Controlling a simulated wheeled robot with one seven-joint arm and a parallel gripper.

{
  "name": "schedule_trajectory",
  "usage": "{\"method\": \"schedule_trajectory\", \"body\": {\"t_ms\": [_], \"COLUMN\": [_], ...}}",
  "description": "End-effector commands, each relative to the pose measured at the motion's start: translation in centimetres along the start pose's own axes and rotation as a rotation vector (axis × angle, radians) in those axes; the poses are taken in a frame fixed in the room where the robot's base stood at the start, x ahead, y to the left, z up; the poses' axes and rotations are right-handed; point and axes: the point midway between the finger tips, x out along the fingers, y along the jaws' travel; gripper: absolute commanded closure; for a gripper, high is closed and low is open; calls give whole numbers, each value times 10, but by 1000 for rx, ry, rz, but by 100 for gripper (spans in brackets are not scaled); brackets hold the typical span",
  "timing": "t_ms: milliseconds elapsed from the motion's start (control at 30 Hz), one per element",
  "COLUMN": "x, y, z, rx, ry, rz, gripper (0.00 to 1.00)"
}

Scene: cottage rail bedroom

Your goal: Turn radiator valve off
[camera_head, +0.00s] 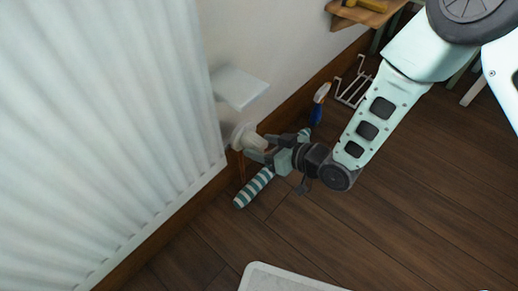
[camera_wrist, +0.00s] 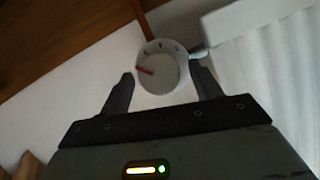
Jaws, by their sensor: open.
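The radiator valve is a round white knob (camera_wrist: 158,68) with dark marks along its rim and a red pointer line, seen in the wrist view. The red line points toward the left of the picture. My gripper (camera_wrist: 165,88) is open, with one dark finger on each side of the knob; I cannot tell whether either finger touches it. In the head view the valve (camera_head: 243,137) sits low by the radiator's right end, and my gripper (camera_head: 264,147) reaches to it from the right, partly hiding it. The white ribbed radiator (camera_head: 100,120) fills the left side.
A green-and-white striped roll (camera_head: 253,188) lies on the wood floor below my gripper. A blue-handled item (camera_head: 318,105) and a white wire rack (camera_head: 354,82) stand along the wall. A pale box (camera_head: 238,87) is above the valve. The floor at right is clear.

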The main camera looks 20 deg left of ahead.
Motion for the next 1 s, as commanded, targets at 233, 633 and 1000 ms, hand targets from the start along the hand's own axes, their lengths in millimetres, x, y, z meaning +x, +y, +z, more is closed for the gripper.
{"method": "schedule_trajectory", "body": {"t_ms": [233,633,1000], "x": [16,16,15], "y": [0,0,-1], "z": [0,-1,-1], "rx": [-1,-1,-33], "ry": [1,0,-1], "rz": [0,0,13], "gripper": [36,78,81]}}
